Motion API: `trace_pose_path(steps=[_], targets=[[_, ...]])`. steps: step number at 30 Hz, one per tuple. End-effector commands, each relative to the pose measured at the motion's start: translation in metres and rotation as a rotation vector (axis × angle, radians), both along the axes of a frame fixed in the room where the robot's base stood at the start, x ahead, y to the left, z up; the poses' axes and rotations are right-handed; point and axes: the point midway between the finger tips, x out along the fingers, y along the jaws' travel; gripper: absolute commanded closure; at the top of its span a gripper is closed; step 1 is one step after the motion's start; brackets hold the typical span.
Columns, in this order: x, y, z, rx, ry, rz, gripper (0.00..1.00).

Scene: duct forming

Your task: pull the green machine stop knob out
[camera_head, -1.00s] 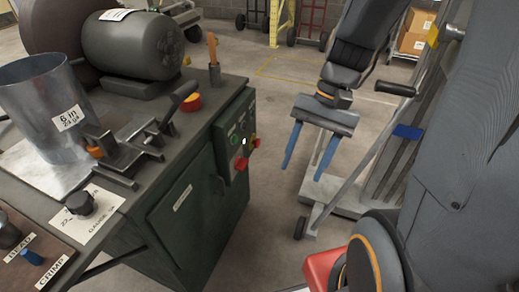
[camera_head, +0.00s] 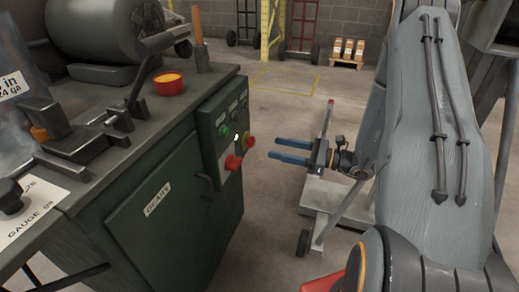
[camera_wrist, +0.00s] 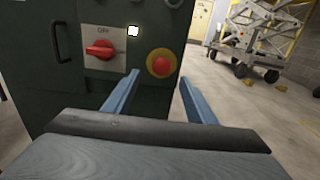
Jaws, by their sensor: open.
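The green machine (camera_head: 180,195) stands at the left, with a control panel on its right-hand face. Its stop knob (camera_head: 249,141) is a red button on a yellow ring. The knob shows face-on in the wrist view (camera_wrist: 161,66). My gripper (camera_head: 271,147) is right of the panel, its blue fingers level and pointing at it. In the wrist view my open fingers (camera_wrist: 160,77) frame the knob from just below, with a gap between them and the panel. Nothing is between the fingers.
A red rotary switch (camera_wrist: 100,49) sits left of the knob, and a small lit white square (camera_wrist: 133,31) is above and between them. A door handle (camera_wrist: 62,42) stands out farther left. A grey cart base (camera_head: 330,200) stands behind my gripper.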

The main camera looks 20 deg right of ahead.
Motion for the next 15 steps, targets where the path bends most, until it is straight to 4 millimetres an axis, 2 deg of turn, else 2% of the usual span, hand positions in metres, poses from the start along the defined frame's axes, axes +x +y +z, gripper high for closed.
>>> trace_pose_path(steps=[4, 15], targets=[[0.009, 0.007, -0.003, 0.009, -0.001, -0.012, 0.49], [0.040, 0.050, -0.003, 0.008, -0.001, -0.009, 0.49]])
